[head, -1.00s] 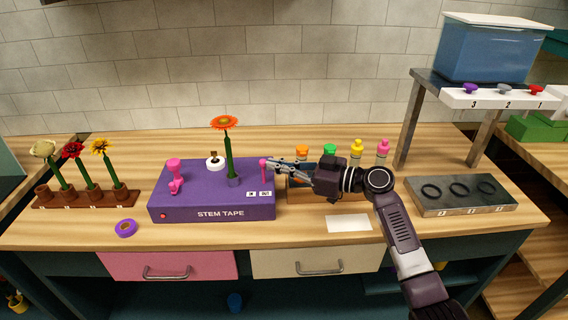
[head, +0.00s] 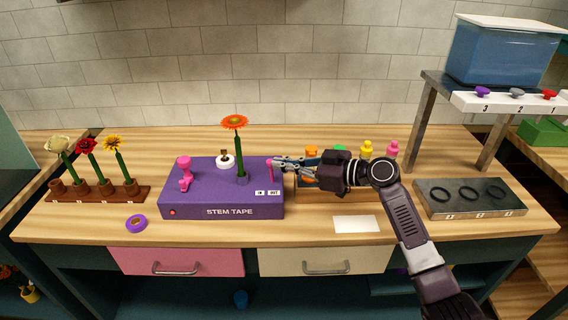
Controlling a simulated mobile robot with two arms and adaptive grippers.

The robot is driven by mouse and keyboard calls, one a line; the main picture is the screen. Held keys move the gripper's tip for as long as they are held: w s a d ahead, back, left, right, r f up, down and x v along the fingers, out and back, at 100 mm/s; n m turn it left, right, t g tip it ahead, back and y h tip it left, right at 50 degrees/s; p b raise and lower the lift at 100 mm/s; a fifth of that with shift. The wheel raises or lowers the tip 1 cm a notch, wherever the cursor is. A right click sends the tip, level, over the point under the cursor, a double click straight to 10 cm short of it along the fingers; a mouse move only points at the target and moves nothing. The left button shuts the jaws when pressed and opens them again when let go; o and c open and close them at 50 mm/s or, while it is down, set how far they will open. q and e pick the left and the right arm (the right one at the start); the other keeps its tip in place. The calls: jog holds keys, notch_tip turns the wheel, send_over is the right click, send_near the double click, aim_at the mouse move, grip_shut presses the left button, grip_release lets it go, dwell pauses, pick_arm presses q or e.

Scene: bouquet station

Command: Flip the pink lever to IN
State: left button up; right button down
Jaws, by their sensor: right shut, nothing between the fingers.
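The pink lever (head: 270,172) stands nearly upright at the right end of the purple stem tape box (head: 222,211). It rises behind the IN label (head: 260,193) and the OUT label (head: 274,193), looking nearer to OUT. My right gripper (head: 277,163) is shut and empty, pointing left, with its fingertips at the right side of the lever's top. They look to touch it or nearly so; I cannot tell which. An orange flower (head: 235,122) stands upright in the box, left of the lever. My left gripper is not in view.
A pink crank-like part (head: 184,172) and a white roll (head: 225,161) are on the box. Colored bottles (head: 366,149) stand behind my right gripper. A white card (head: 356,224) and purple tape roll (head: 136,224) lie in front. A flower rack (head: 95,194) stands left.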

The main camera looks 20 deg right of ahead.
jog(key=a+h+p, duration=0.1)
jog(key=r+g+p, duration=0.1)
jog(key=shift+w+a+r+n+h+p, duration=0.1)
jog(key=shift+w+a+n+h+p, duration=0.2)
jog(key=shift+a+n+h+p, duration=0.1)
jog(key=shift+w+a+g+h+p, duration=0.15)
jog(key=shift+a+g+h+p, duration=0.3)
jog(key=shift+p, duration=0.3)
jog(key=shift+a+f+n+h, duration=0.1)
jog(key=shift+f+n+h, duration=0.2)
jog(key=shift+h, duration=0.05)
jog(key=shift+f, duration=0.15)
jog(key=shift+s+d+f+b, duration=0.2)
jog(key=shift+d+f+b, duration=0.15)
jog(key=shift+d+b, duration=0.3)
jog(key=shift+r, duration=0.1)
